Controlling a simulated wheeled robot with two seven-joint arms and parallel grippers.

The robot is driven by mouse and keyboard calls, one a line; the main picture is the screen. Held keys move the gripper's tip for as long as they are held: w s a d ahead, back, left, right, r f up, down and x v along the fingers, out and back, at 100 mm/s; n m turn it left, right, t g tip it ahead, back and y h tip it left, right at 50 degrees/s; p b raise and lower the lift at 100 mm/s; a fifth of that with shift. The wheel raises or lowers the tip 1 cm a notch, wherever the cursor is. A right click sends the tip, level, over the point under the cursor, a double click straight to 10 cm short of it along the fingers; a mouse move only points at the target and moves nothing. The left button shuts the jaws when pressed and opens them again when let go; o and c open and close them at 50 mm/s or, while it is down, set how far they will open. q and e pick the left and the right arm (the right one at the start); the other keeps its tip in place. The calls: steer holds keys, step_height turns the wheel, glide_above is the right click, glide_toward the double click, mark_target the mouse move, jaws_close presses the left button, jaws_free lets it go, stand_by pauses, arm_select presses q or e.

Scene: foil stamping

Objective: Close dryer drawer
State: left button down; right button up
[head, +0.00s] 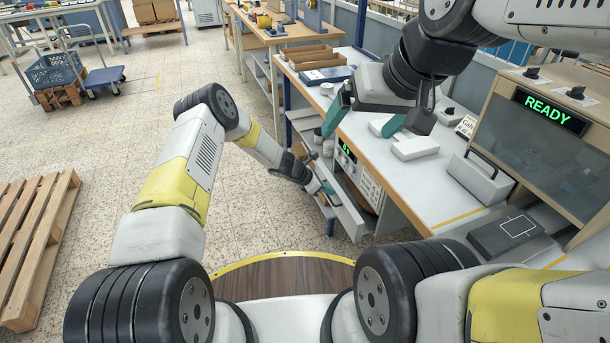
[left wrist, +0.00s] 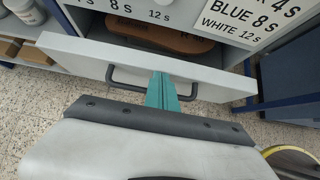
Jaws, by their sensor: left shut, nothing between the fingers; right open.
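The dryer drawer (left wrist: 225,84) stands partly open in the left wrist view, with its light grey front and dark bar handle (left wrist: 122,80) showing. A brown rounded object (left wrist: 155,34) lies inside it. In the head view the drawer (head: 347,212) sticks out below the dryer's panel (head: 362,180). My left gripper (left wrist: 161,92) is shut with nothing between its teal fingers. Its tips are at the drawer front by the middle of the handle; I cannot tell if they touch. It also shows low in the head view (head: 324,186). My right gripper (head: 364,118) is open above the worktop.
A wooden pallet (head: 35,245) lies at the left.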

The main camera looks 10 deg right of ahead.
arm_select(q)
steer(key=d, duration=0.1)
steer(key=w+d, duration=0.1)
steer(key=d, duration=0.3)
steer(key=shift+w+d, duration=0.25)
steer(key=shift+d, duration=0.15)
steer(key=shift+w+d+r, duration=0.1)
steer(key=shift+d+r, duration=0.05)
steer(key=shift+r, duration=0.1)
steer(key=s+a+r+m+y, duration=0.1)
steer(key=s+a+r+m, duration=0.45)
steer(key=r, duration=0.75)
steer(key=s+a+r+m+t+y, duration=0.1)
steer(key=s+a+r+m, duration=0.2)
steer(key=a+r, duration=0.8)
steer(key=s+a+r+m, duration=0.4)
steer(key=a+r, duration=0.1)
steer(key=r, duration=1.1)
steer(key=s+a+r+m+t+y, duration=0.1)
steer(key=s+a+r+m, duration=0.1)
steer(key=s+a, duration=0.3)
steer(key=s+a+r+m+t+y, duration=0.1)
steer(key=s+a, duration=0.5)
steer(key=s, duration=0.6)
steer(key=s+a+r+m+y, duration=0.2)
steer(key=s+a+r+m, duration=0.3)
steer(key=s, duration=0.4)
steer(key=shift+a+m+t, duration=0.4)
steer(key=shift+a+m, duration=0.15)
steer(key=shift+a, duration=0.15)
